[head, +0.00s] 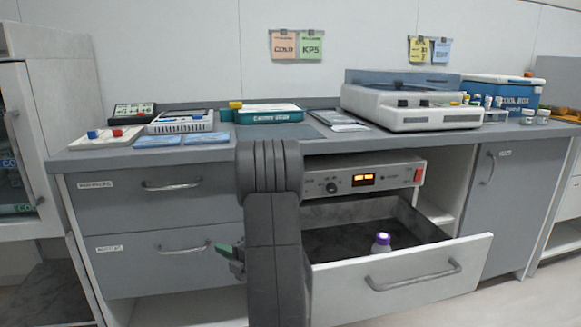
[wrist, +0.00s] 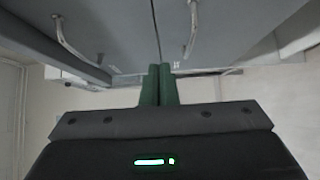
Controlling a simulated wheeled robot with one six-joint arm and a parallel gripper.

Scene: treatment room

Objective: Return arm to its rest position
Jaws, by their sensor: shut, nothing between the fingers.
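My arm stands in front of the counter in the head view. My gripper (head: 226,250) sticks out to the left of it, beside the lower left drawer. In the wrist view my gripper (wrist: 160,72) shows two green fingers pressed together with nothing between them. Part of the gripper is hidden behind my arm in the head view.
An open drawer (head: 400,280) juts out on the right, holding a purple-capped bottle (head: 381,243). The closed left drawers (head: 150,225) have bar handles. The counter (head: 225,152) carries trays, a centrifuge-like device (head: 410,102) and a blue box (head: 510,92).

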